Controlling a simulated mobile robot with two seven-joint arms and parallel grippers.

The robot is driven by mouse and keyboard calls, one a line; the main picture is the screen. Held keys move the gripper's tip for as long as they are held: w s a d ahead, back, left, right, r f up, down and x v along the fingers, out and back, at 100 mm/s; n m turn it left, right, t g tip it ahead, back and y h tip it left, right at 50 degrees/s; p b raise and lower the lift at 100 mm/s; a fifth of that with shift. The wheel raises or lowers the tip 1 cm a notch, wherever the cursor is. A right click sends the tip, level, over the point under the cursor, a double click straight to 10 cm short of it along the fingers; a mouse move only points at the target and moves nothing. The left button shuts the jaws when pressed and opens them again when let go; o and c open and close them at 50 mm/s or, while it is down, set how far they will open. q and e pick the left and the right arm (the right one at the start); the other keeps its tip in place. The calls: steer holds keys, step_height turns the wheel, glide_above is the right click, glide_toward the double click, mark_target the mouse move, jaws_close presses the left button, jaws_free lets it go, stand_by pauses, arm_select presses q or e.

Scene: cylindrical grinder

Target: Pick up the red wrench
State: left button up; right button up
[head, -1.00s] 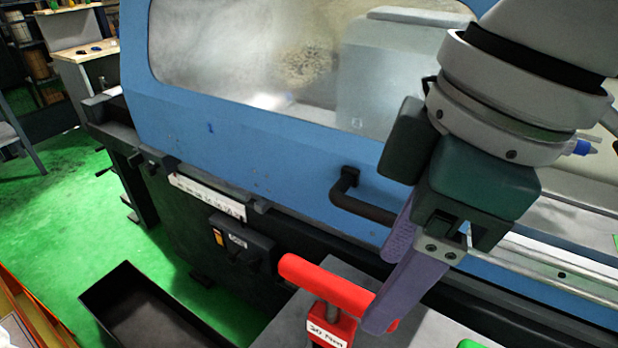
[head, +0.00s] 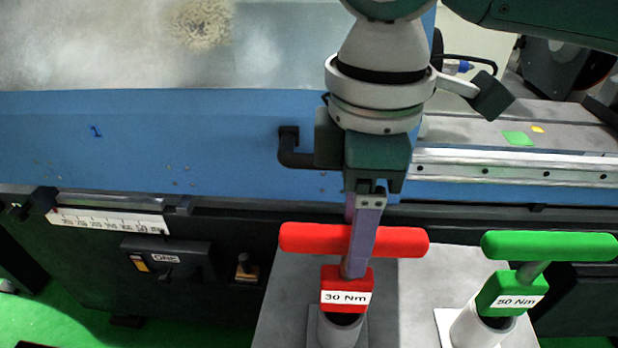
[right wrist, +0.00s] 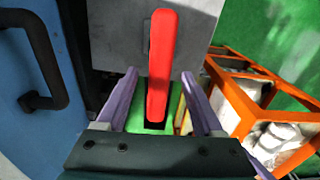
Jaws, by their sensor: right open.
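The red wrench (head: 300,239) has a T-shaped handle and a block labelled 30 Nm. My right gripper (head: 355,270) is open and points down at the wrench, one finger crossing in front of the red bar in the head view. In the right wrist view the red handle (right wrist: 162,50) lies between the two spread fingers (right wrist: 160,82), with a gap visible on each side. The far finger is mostly hidden in the head view. My left gripper is not in view.
A green wrench (head: 550,246) labelled 50 Nm stands in its own holder to the right. The blue machine door (head: 200,140) with a black handle (head: 292,150) is close behind my right gripper. An orange crate (right wrist: 235,100) shows in the right wrist view.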

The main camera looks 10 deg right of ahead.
steer(key=shift+f, duration=1.5)
jaws_close()
steer(key=shift+r, duration=0.1)
